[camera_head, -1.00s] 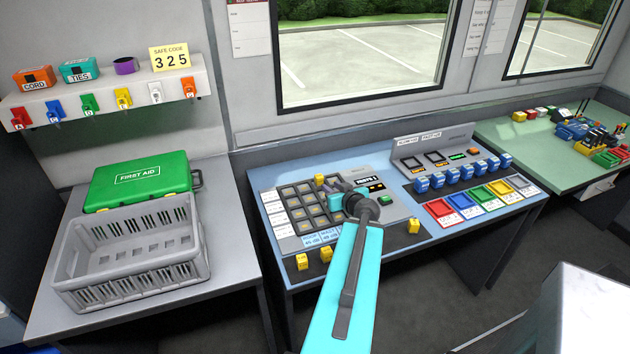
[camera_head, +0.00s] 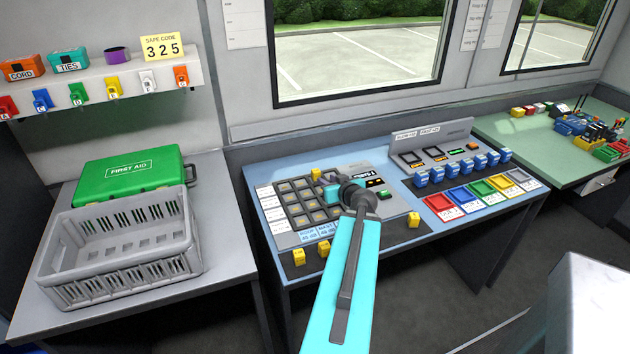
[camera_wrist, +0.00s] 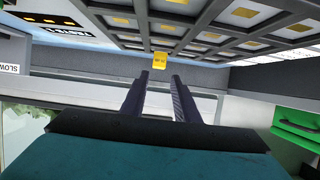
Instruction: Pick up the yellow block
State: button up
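A yellow block (camera_head: 316,174) stands at the far edge of the key grid (camera_head: 304,203) on the blue console, just beyond my gripper. In the wrist view a yellow block (camera_wrist: 163,59) with small dark print shows just ahead of my fingertips, between their lines. My gripper (camera_wrist: 160,75) is open, with an empty gap between its two dark fingers. In the head view its fingers are mostly hidden by the wrist. Other yellow blocks stand at the console's front edge: one at the left (camera_head: 298,257), one beside it (camera_head: 324,249), and one at the right (camera_head: 414,220).
Blue blocks (camera_head: 465,172) and coloured trays (camera_head: 470,200) are on the console's right. A grey basket (camera_head: 120,240) and a green first aid case (camera_head: 130,180) are on the left table. A green table (camera_head: 500,130) with clutter stands at the right. The console panel surrounds the grid closely.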

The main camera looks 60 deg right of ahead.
aim_at(317, 173)
jog(key=shift+b+x, duration=0.9)
jog(key=shift+b, duration=3.15)
jog(key=shift+w+f, duration=0.1)
jog(key=p+x, duration=0.1)
jog(key=x, duration=0.2)
jog(key=shift+w+d, duration=0.15)
jog(key=shift+d, duration=0.1)
jog(key=shift+x, duration=0.95)
jog(key=shift+a+f, duration=0.1)
jog(key=shift+w, duration=0.1)
jog(key=shift+p+x, duration=0.7)
jog(key=shift+x, duration=0.6)
jog(key=shift+p+x, duration=0.3)
jog(key=shift+x, duration=0.95)
